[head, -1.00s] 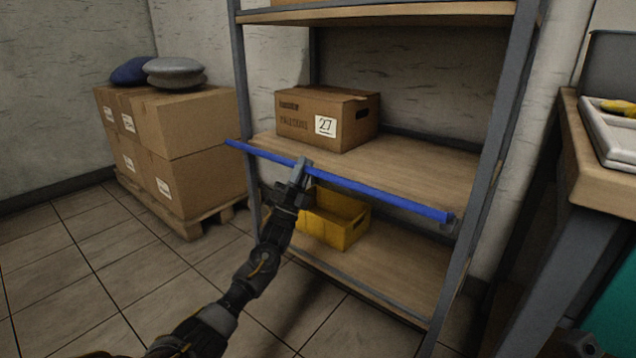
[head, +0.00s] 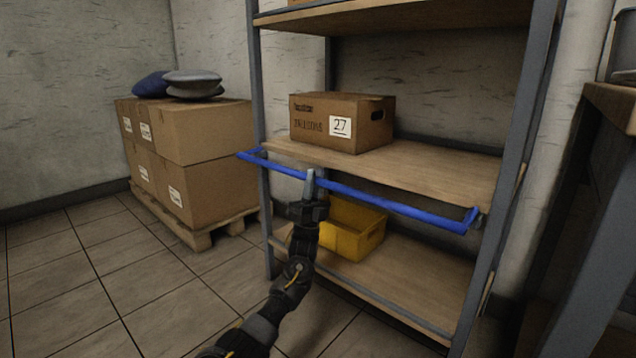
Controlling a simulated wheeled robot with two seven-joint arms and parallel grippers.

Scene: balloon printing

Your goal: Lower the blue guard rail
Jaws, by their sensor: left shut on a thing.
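The blue guard rail (head: 390,203) spans the front of the metal shelf rack, a little below the edge of the middle shelf (head: 420,170). It stands out from the rack, with short end arms running back to the posts. My left gripper (head: 311,180) is shut on the rail, left of its middle. The cardboard box marked 27 (head: 340,123) sits on the middle shelf behind the rail. My right gripper is not in view.
A yellow bin (head: 352,232) stands on the bottom shelf, below the rail. Stacked cartons (head: 190,150) on a pallet stand at left, with sacks on top. A table (head: 612,105) stands at right. The tiled floor (head: 90,255) at left is clear.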

